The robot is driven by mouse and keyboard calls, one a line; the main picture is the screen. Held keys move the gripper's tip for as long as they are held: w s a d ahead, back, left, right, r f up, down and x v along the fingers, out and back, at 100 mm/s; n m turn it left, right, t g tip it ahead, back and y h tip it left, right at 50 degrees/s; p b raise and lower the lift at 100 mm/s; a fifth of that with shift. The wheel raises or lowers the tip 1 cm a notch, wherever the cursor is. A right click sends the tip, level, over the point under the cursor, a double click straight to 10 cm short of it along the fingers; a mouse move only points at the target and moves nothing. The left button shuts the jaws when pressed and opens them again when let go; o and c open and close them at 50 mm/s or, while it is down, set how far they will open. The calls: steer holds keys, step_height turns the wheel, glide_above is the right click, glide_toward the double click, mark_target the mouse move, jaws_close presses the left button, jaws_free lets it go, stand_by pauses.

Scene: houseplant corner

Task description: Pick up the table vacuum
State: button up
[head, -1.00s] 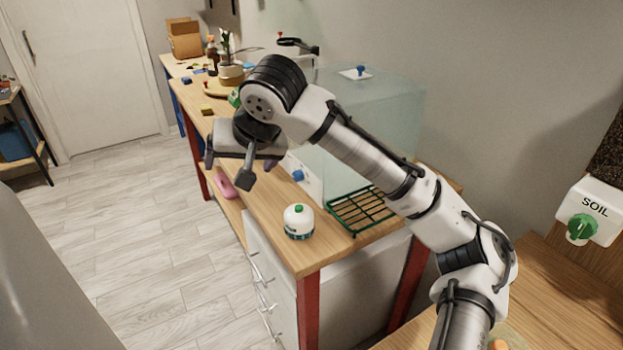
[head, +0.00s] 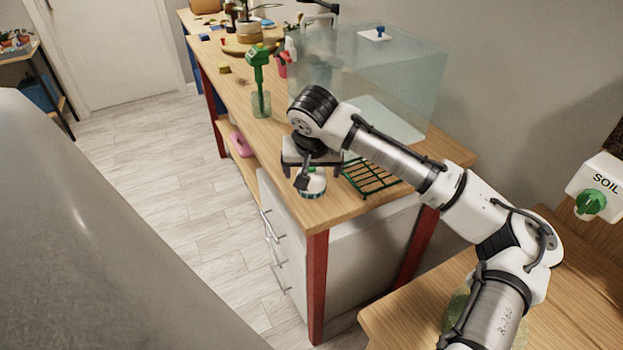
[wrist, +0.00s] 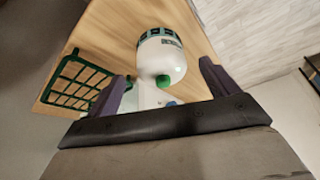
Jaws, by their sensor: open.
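The table vacuum (head: 313,186) is a small white dome with a green knob on top and a dark green band near its base. It stands upright on the wooden table near its front corner. In the wrist view the table vacuum (wrist: 162,57) shows ahead of and between my fingers, with its green knob toward me. My gripper (head: 312,182) is open above it and hides its upper part in the head view. In the wrist view my gripper (wrist: 166,88) has its purple fingers apart with nothing held; I cannot tell whether they touch the vacuum.
A green wire rack (head: 368,177) lies just right of the vacuum. A clear glass tank (head: 365,75) stands behind it. A green-handled tool (head: 260,80) stands in a clear cup. The table's front edge is close to the vacuum. A pink object (head: 240,144) sits on the lower shelf.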

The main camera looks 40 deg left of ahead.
mark_target(311, 173)
steer(key=p+x, duration=0.1)
steer(key=x, duration=0.3)
steer(key=shift+a, duration=0.1)
steer(key=shift+c, duration=0.5)
steer(key=c, duration=1.1)
step_height(311, 173, up, 10)
steer(key=shift+b, duration=0.95)
steer(key=o, duration=0.5)
steer(key=shift+c, duration=1.4)
